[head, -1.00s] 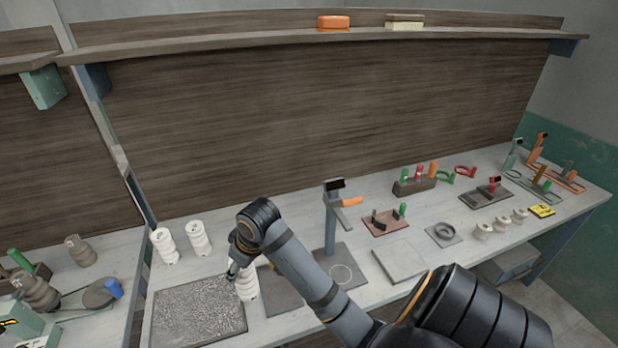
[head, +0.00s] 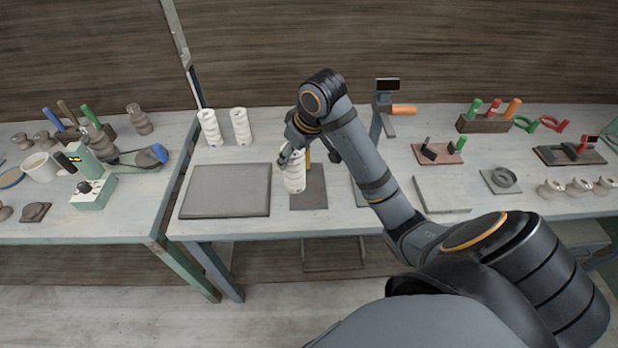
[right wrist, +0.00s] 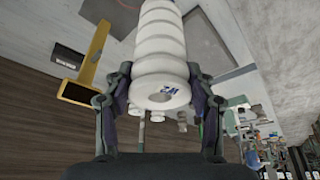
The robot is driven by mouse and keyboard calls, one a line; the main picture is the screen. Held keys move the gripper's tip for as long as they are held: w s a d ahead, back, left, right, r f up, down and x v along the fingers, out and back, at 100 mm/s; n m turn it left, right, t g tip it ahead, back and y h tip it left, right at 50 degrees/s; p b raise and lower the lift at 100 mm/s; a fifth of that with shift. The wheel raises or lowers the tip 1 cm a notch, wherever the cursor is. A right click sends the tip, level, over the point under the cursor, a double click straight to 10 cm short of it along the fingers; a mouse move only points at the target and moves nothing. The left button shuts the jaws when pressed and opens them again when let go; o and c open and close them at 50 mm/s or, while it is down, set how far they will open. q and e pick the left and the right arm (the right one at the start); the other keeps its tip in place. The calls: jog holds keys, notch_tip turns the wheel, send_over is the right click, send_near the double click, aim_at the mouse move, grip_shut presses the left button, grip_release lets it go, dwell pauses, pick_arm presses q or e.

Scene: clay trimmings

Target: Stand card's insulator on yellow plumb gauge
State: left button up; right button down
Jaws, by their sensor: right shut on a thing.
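My right gripper (head: 291,157) is shut on a white ribbed insulator (head: 295,180), which looks roughly upright in the head view. In the right wrist view, the insulator (right wrist: 160,45) sits between the fingers, with a small dark blue mark and a hole on its near end. The yellow plumb gauge (head: 308,157) is partly hidden behind the gripper, by a dark plate (head: 312,196). Its yellow upright (right wrist: 92,58) shows beside the insulator in the right wrist view. I cannot tell if the insulator touches the plate. No card is clearly seen. My left gripper is not in view.
Two similar white insulators (head: 241,126) stand at the back left. A grey mat (head: 227,190) lies left of the dark plate. A grey stand with an orange handle (head: 403,110) rises behind my arm. A pale slab (head: 441,194) lies to the right.

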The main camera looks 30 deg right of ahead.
pick_arm(q)
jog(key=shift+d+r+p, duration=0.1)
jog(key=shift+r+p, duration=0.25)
jog(key=shift+p, duration=0.9)
pick_arm(e)
jog(key=w+d+f, duration=0.2)
jog(key=d+f, duration=0.3)
jog(key=f, duration=0.4)
jog(key=shift+d+f, duration=0.2)
jog(key=shift+d, duration=0.1)
jog(key=shift+f, duration=0.1)
jog(key=shift+c, duration=2.3)
grip_release()
